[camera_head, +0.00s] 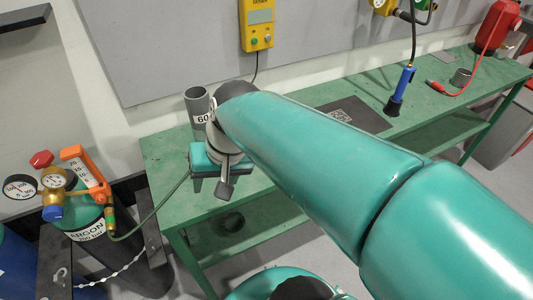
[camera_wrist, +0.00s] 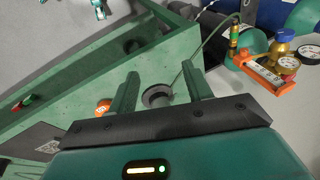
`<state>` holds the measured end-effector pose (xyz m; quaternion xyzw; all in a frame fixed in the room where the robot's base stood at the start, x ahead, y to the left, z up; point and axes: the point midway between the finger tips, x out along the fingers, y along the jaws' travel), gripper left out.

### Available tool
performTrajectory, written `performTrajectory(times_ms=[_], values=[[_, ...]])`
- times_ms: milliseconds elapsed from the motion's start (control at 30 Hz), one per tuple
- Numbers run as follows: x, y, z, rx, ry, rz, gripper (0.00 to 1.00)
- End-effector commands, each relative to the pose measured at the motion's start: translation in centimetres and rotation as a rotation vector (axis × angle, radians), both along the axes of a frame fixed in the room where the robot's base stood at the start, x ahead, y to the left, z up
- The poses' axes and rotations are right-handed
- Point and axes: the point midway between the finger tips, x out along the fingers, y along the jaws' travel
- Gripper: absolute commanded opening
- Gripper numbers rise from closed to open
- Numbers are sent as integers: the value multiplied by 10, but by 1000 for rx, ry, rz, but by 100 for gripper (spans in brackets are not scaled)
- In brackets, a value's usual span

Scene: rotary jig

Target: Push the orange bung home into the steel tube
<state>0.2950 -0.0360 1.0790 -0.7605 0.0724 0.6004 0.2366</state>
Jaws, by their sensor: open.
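An orange round piece (camera_wrist: 103,107), which looks like the bung, shows in the wrist view beside the left finger, partly hidden by my gripper's dark front edge. A dark round opening with a grey rim (camera_wrist: 157,95), probably the steel tube, shows between the fingers. I cannot tell how far it is from the fingertips. My gripper (camera_wrist: 160,70) is open with nothing between its fingers that I can see held. In the head view my gripper (camera_head: 210,187) is over the left end of the green bench, and my arm hides what lies beneath. The bung does not show there.
A dark grey pot marked 60 (camera_head: 197,105) stands behind my wrist. A green hose (camera_head: 160,207) runs from the argon cylinder (camera_head: 90,225) to the bench end. A dark mat (camera_head: 350,117), a blue torch (camera_head: 401,90) and a short grey ring (camera_head: 460,77) are further right.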

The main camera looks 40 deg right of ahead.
Motion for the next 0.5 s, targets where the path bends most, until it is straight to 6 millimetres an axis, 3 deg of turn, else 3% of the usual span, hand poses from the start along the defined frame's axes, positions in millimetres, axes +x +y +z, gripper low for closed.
performTrajectory(times_ms=[267,500], values=[[14,-47,-26,417,238,-468,50],[27,-121,-44,876,378,-940,50]])
